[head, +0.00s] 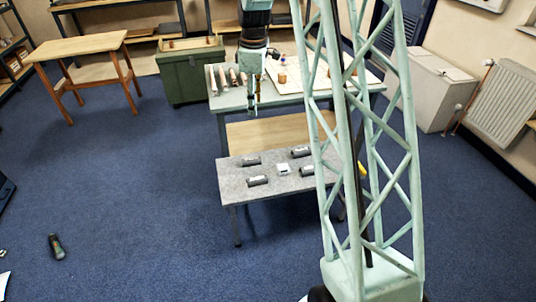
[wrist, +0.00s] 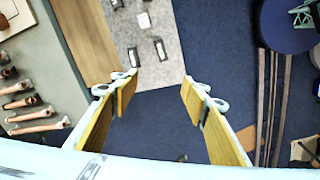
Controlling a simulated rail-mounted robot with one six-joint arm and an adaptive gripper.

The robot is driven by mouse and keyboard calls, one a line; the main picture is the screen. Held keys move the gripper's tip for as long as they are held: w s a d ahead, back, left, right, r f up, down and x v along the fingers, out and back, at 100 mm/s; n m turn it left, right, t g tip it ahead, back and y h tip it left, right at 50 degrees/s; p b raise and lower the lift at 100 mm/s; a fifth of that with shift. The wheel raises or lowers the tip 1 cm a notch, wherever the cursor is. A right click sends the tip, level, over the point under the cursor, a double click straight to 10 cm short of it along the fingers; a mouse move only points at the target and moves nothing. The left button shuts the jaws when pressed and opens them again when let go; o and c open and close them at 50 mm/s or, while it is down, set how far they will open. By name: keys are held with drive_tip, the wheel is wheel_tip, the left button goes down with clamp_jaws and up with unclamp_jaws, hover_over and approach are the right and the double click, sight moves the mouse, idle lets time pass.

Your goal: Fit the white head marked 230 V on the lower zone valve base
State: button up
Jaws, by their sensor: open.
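A small white block (head: 283,170), perhaps the white head, sits on the low grey bench among several dark cylinders. My gripper (head: 254,110) hangs pointing down in front of the green-grey worktable. In the wrist view my gripper (wrist: 158,80) is open and empty, its yellow-padded fingers wide apart, with blue floor and the bench edge below. A pale board (head: 320,75) with small copper-coloured parts lies on the worktable; I cannot tell which part is the lower valve base.
The low grey bench (head: 235,180) holds the dark cylinders (head: 257,181). Several copper-and-pale pieces (wrist: 25,102) lie on the worktable (wrist: 48,60). My own lattice column hides part of both tables. A green chest (head: 188,75) stands behind; floor at left is mostly clear.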

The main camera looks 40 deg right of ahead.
drive_tip(key=s+a+r+m+t, duration=0.2)
drive_tip(key=s+a+r+m, duration=0.3)
drive_tip(key=s+a+r, duration=1.6)
drive_tip(key=s+a+r+m, duration=0.1)
drive_tip(key=s+a, duration=0.1)
drive_tip(key=s, duration=0.7)
drive_tip(key=s+a+r+m, duration=0.1)
drive_tip(key=s+a, duration=0.2)
drive_tip(key=s, duration=0.6)
drive_tip(key=s+a+r+m, duration=0.1)
drive_tip(key=s+a+m, duration=0.1)
drive_tip(key=s, duration=0.7)
drive_tip(key=shift+s+a+r+t, duration=0.25)
drive_tip(key=shift+s+a+t, duration=0.05)
drive_tip(key=shift+s, duration=0.05)
drive_tip(key=shift+o, duration=0.2)
drive_tip(key=o, duration=0.3)
